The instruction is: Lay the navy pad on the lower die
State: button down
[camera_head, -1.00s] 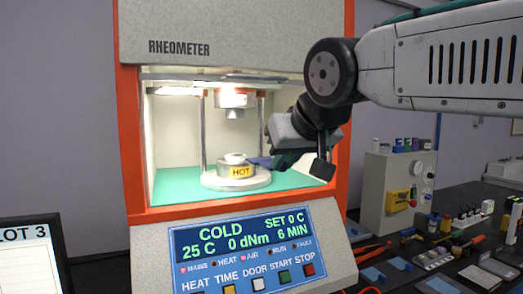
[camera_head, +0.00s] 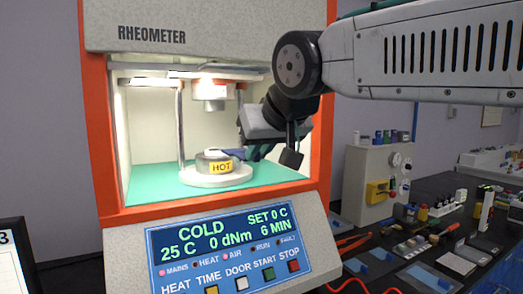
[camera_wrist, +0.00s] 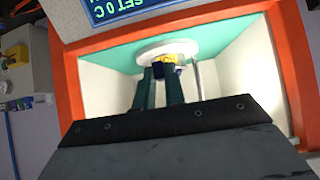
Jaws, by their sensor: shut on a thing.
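The navy pad (camera_head: 229,153) is at the tip of my gripper (camera_head: 247,153), over the right part of the lower die (camera_head: 214,164) inside the open chamber. I cannot tell whether it touches the die's top. The die is a short grey cylinder with a yellow HOT label, on a pale round base. In the wrist view the two teal fingers of my gripper (camera_wrist: 160,76) are shut on the navy pad (camera_wrist: 159,70), in front of the lower die (camera_wrist: 181,46). The fingers partly hide the die there.
The upper die (camera_head: 213,92) hangs above the lower die, with a gap between them. The orange chamber frame (camera_head: 95,120) surrounds the opening, and a thin post (camera_head: 181,125) stands at left. The bench (camera_head: 440,250) at right carries several tools and samples.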

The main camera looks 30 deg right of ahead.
aim_at(243, 153)
jog(key=w+f, duration=0.2)
jog(key=w, duration=1.6)
jog(key=shift+w, duration=0.3)
dwell(1.5)
jog(key=c, duration=1.4)
grip_release()
jog(key=shift+s+r, duration=0.2)
jog(key=shift+s, duration=1.8)
jog(key=shift+s+r, duration=0.15)
jog(key=shift+s, duration=1.85)
jog(key=shift+s+r, duration=0.2)
jog(key=shift+s, duration=1.8)
